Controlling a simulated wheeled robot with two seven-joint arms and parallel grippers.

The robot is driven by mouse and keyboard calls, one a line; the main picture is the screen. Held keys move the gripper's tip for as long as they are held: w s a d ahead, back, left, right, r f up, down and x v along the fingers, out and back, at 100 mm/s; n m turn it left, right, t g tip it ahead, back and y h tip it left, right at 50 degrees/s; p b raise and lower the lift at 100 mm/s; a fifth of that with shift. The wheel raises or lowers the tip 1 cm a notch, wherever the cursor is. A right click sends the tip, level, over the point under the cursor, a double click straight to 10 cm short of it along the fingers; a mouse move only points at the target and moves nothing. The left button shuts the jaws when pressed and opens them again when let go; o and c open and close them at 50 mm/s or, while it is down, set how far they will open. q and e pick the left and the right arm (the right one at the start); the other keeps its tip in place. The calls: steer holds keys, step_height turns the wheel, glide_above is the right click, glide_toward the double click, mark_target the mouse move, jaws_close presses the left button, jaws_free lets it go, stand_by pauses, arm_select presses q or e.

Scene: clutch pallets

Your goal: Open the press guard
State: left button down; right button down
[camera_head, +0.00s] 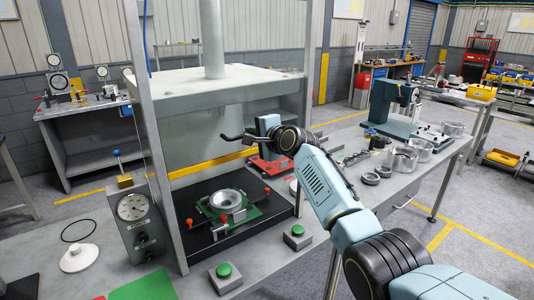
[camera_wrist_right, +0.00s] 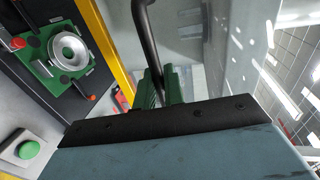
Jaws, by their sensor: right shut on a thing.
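The press guard is a clear panel with a yellow lower edge (camera_head: 215,162), between the press posts. That edge stands above the black press bed (camera_head: 180,198), with an open gap beneath it. The guard has a dark bar handle (camera_head: 238,137). My right gripper (camera_head: 257,136) is shut on this handle. In the right wrist view, the green finger pads of my right gripper (camera_wrist_right: 160,88) close around the handle (camera_wrist_right: 149,45), and the yellow edge (camera_wrist_right: 104,45) runs beside them. The fingertips are partly hidden in the head view. My left gripper is not in view.
A green fixture (camera_head: 232,208) with a metal ring and red knobs sits on the bed. Green-button boxes (camera_head: 225,277) (camera_head: 297,237) stand in front. A dial gauge box (camera_head: 137,215) is at the left post. Metal rings (camera_head: 402,158) and a teal machine (camera_head: 393,108) stand right.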

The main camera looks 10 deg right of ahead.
step_height(320, 180, up, 2)
steer(key=shift+a+r+p, duration=0.1)
steer(key=shift+r+p, duration=0.05)
steer(key=shift+p, duration=0.25)
steer(key=shift+r, duration=0.2)
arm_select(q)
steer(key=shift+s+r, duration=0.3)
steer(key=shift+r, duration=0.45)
arm_select(e)
steer(key=c, duration=1.6)
jaws_free()
steer(key=shift+c, duration=0.2)
steer(key=shift+f, duration=0.1)
steer(key=shift+s, duration=0.1)
steer(key=shift+s+d, duration=0.4)
steer(key=shift+s, duration=0.05)
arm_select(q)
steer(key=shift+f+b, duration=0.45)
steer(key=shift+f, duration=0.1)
arm_select(e)
steer(key=v, duration=1.2)
